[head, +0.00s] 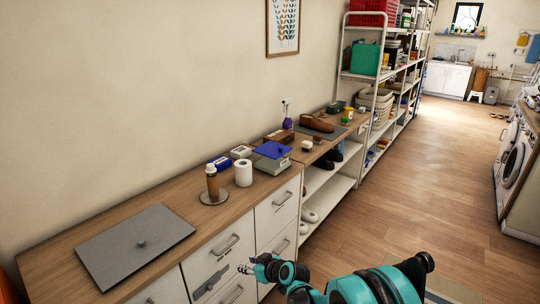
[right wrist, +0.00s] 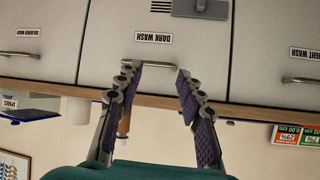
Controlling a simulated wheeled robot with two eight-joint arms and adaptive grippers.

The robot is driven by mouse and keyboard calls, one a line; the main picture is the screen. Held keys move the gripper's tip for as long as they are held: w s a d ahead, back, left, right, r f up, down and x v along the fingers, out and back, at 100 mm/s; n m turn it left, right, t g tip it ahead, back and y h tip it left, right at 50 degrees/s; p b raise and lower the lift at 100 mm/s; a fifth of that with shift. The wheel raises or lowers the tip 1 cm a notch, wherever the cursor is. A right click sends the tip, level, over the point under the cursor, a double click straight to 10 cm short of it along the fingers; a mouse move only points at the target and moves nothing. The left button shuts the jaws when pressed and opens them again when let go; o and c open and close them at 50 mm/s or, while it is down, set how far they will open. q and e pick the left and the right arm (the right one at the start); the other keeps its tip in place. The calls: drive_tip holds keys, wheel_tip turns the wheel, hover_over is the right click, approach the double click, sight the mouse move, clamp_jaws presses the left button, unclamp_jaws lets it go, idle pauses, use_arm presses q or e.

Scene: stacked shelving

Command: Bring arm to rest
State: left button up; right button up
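My right arm (head: 350,290) comes in from the bottom of the head view and reaches left toward the cabinet drawers. Its right gripper (head: 245,269) is in front of the drawer fronts. In the right wrist view, which is upside down, the two fingers of the right gripper (right wrist: 160,72) are spread apart with nothing between them. A drawer labelled DARK WASH (right wrist: 200,55) is ahead of them, and its handle (right wrist: 130,64) shows close to the left fingertip. I cannot tell whether they touch. My left gripper is not in view.
White shelving (head: 345,184) stands beyond. Open wooden floor (head: 400,190) lies to the right, with a washing machine (head: 513,165) at the far side.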

drive_tip(key=s+d+r+m+h, duration=0.3)
drive_tip(key=s+d+r, duration=0.8)
drive_tip(key=d, duration=0.2)
drive_tip(key=s+d+m+h, duration=0.2)
drive_tip(key=s+d, duration=0.4)
drive_tip(key=s, duration=0.3)
drive_tip(key=s+d+m+g+h, duration=0.1)
drive_tip(key=s+d+m+h, duration=0.1)
drive_tip(key=s+d, duration=0.4)
drive_tip(key=s, duration=0.4)
drive_tip(key=shift+s+d+m+h, duration=0.2)
drive_tip(key=shift+s+m+h, duration=0.05)
drive_tip(key=shift+m+h, duration=0.05)
drive_tip(key=shift+r, duration=0.1)
